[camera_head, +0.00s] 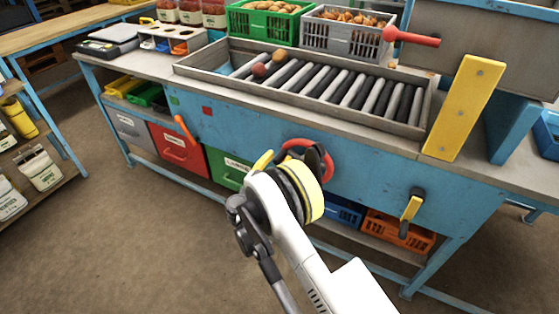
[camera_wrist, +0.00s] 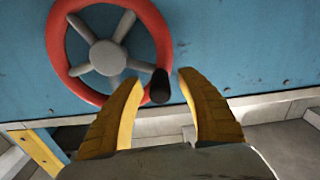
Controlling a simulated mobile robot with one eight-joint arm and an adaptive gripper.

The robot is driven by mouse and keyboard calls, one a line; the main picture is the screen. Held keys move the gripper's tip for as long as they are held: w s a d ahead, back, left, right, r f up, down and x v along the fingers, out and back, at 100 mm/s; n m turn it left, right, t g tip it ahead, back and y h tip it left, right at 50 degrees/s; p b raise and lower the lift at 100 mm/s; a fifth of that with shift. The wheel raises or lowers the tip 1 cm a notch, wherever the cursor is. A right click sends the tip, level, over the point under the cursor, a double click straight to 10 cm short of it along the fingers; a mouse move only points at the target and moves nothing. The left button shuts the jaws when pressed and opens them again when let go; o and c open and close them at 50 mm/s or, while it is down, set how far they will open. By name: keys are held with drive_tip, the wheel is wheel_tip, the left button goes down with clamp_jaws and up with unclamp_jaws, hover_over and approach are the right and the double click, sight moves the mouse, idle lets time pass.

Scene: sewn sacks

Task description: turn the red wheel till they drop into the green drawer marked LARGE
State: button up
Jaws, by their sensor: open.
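The red wheel (camera_head: 301,147) is on the blue front panel of the sorting bench. In the wrist view the red wheel (camera_wrist: 61,47) has grey spokes and a black knob (camera_wrist: 160,86) on its rim. My gripper (camera_wrist: 158,80) is open, with the knob between or just beyond its yellow fingertips; I cannot tell if they touch it. In the head view my arm partly hides the wheel. The green drawer (camera_head: 226,168) is below the bench, left of the wheel, its label partly hidden. Two round items, one reddish (camera_head: 259,70) and one brown (camera_head: 279,56), lie at the rollers' left end.
The roller bed (camera_head: 340,86) runs along the bench top. A red drawer (camera_head: 178,147) and a grey drawer (camera_head: 131,130) stand left of the green one. An orange lever (camera_head: 184,127) and a yellow-handled lever (camera_head: 411,208) stick out of the panel. The floor in front is clear.

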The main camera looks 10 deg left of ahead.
drive_tip(key=shift+w, duration=0.3)
drive_tip(key=shift+d, duration=0.1)
clamp_jaws()
drive_tip(key=shift+r, duration=0.1)
